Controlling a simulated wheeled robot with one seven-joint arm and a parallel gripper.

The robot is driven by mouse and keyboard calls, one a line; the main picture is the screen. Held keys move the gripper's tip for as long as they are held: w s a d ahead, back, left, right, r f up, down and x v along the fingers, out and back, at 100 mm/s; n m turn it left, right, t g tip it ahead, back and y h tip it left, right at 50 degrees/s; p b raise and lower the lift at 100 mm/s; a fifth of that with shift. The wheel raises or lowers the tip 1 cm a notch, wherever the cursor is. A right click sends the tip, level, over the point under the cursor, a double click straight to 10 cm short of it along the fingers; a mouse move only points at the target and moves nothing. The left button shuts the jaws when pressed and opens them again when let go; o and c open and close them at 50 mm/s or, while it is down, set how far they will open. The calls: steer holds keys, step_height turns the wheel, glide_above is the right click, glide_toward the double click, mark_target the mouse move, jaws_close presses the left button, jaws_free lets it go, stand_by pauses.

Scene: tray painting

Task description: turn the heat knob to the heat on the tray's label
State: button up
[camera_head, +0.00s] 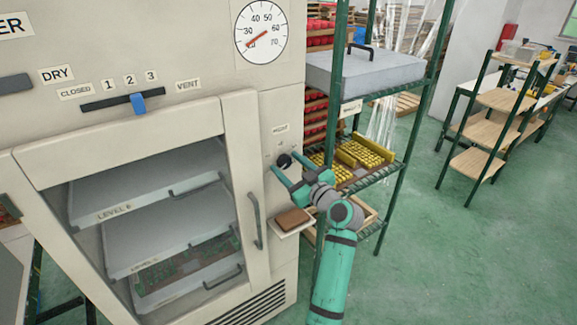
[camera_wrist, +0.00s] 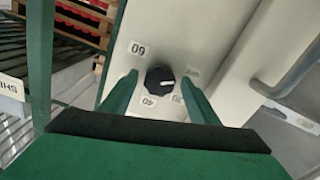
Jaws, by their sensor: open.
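The black heat knob (camera_wrist: 160,79) sits on the cream front panel, with a pale pointer mark toward the right in the wrist view. Around it are number labels, a 60 (camera_wrist: 137,49) and a 40 (camera_wrist: 149,101); the others are partly hidden or too small to read. In the head view the knob (camera_head: 284,160) is beside the cabinet door. My gripper (camera_head: 287,165) is open, its green fingers (camera_wrist: 158,80) on either side of the knob; I cannot tell whether they touch it. A grey tray (camera_head: 375,72) on the rack bears a label too small to read.
The cabinet door (camera_head: 240,180) is shut, with trays inside and a handle at its right. A small ledge (camera_head: 290,228) with a brown block juts out below the knob. A green rack (camera_head: 405,150) stands close at the right. A dial gauge (camera_head: 262,30) is above.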

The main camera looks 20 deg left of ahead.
steer(key=c, duration=1)
steer(key=shift+c, duration=0.2)
steer(key=shift+m, duration=0.4)
steer(key=m, duration=1.3)
steer(key=shift+a+f, duration=0.1)
steer(key=m, duration=0.3)
steer(key=shift+m, duration=0.3)
steer(key=m, duration=0.6)
steer(key=shift+m, duration=0.3)
